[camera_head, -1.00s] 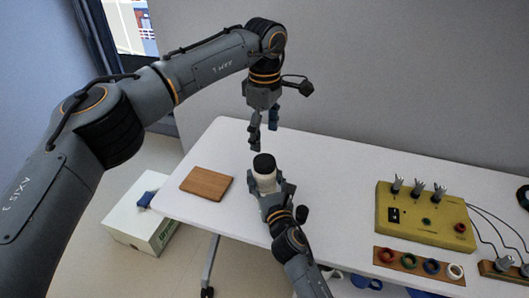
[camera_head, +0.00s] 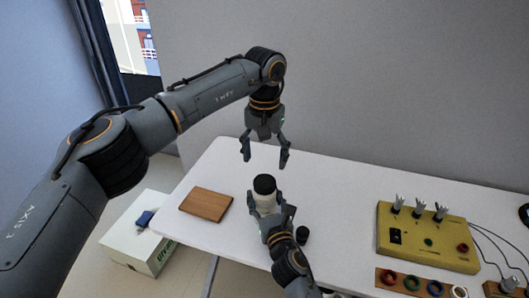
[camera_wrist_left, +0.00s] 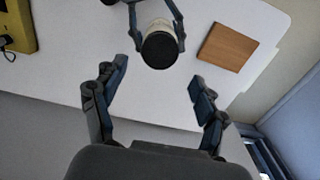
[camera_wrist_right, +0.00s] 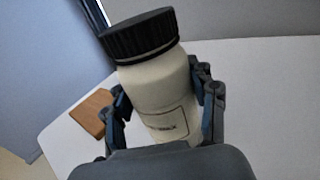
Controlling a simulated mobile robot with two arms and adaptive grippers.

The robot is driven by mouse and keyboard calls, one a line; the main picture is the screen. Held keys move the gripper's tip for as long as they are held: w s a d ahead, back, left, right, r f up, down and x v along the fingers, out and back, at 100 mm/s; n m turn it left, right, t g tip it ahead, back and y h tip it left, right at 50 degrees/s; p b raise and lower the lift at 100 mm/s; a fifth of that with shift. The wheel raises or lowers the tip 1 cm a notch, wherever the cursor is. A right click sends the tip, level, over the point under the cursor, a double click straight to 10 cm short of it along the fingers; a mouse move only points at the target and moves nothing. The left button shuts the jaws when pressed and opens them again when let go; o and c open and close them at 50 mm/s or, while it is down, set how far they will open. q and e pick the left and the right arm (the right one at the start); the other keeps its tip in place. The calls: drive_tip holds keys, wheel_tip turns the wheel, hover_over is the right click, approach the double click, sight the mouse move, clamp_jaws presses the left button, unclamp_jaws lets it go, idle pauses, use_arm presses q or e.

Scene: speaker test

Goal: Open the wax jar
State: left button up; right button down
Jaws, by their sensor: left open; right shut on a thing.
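The wax jar (camera_head: 265,202) is a cream-white jar with a ribbed black lid (camera_head: 264,184). The lid sits on top of the jar; both show large in the right wrist view (camera_wrist_right: 165,92). My right gripper (camera_head: 267,208) is shut around the jar's body from the near side, a finger on each side, and the jar is roughly upright. My left gripper (camera_head: 264,163) is open and empty, pointing down above and slightly behind the lid, apart from it. In the left wrist view the lid (camera_wrist_left: 160,50) lies beyond the open left fingers (camera_wrist_left: 158,85).
A brown wooden board (camera_head: 206,204) lies on the white table (camera_head: 340,200) left of the jar. A yellow box with switches (camera_head: 425,238) and a strip of coloured rings (camera_head: 411,283) are at the right. A white box (camera_head: 140,235) stands on the floor.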

sight(265, 181)
use_arm(q)
wheel_tip(265, 181, down, 7)
drive_tip(key=shift+f, duration=0.1)
idle(0.3)
